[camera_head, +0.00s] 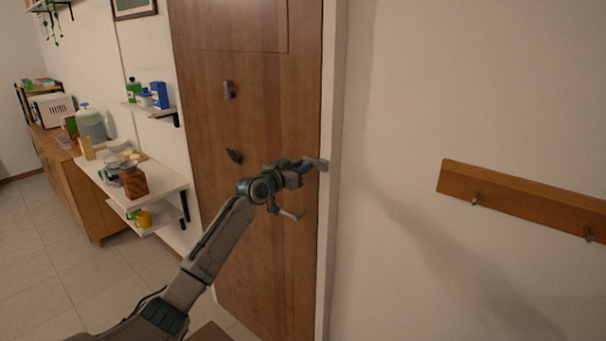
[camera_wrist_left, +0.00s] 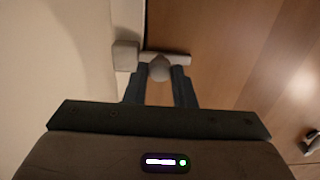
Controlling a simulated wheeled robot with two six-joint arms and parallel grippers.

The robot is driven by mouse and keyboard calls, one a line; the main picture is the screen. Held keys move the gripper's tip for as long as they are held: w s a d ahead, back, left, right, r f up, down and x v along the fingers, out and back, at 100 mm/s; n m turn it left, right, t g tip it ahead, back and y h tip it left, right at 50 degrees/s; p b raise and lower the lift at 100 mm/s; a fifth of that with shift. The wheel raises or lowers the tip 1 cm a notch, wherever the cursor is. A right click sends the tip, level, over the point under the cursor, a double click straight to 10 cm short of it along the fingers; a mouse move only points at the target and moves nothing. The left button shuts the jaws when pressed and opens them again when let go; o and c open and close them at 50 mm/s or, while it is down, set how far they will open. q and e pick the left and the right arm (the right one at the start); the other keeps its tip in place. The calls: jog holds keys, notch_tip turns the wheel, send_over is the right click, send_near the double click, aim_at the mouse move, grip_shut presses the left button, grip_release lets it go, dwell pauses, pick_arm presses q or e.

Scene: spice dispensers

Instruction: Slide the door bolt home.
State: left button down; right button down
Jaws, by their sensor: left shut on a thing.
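The door bolt (camera_wrist_left: 180,59) is a short grey bar on the brown wooden door (camera_head: 245,120), near the edge beside the frame. Its rounded knob (camera_wrist_left: 159,69) sits between the two dark fingers of my left gripper (camera_wrist_left: 159,85), which is shut on it. The pale keeper block (camera_wrist_left: 125,56) is on the frame side, left of the bar. The bar's end lies close to the block; I cannot tell whether it is inside it. In the head view my left gripper (camera_head: 304,166) reaches the door's right edge and partly hides the bolt. My right gripper is not in view.
A grey lever handle (camera_head: 290,213) is on the door just below my left gripper. Small fittings (camera_head: 229,90) are higher on the door. A wooden hook rail (camera_head: 530,205) hangs on the right wall. Shelves with jars (camera_head: 133,181) stand left of the door.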

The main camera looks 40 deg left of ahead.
pick_arm(q)
jog(key=shift+f, duration=0.15)
jog(key=c, duration=1.3)
grip_release()
jog(key=shift+d, duration=0.2)
jog(key=shift+o, duration=0.3)
jog(key=shift+w+d, duration=0.1)
jog(key=shift+d, duration=0.1)
jog(key=s+b, duration=0.4)
jog(key=s, duration=0.6)
jog(key=shift+s+a, duration=0.35)
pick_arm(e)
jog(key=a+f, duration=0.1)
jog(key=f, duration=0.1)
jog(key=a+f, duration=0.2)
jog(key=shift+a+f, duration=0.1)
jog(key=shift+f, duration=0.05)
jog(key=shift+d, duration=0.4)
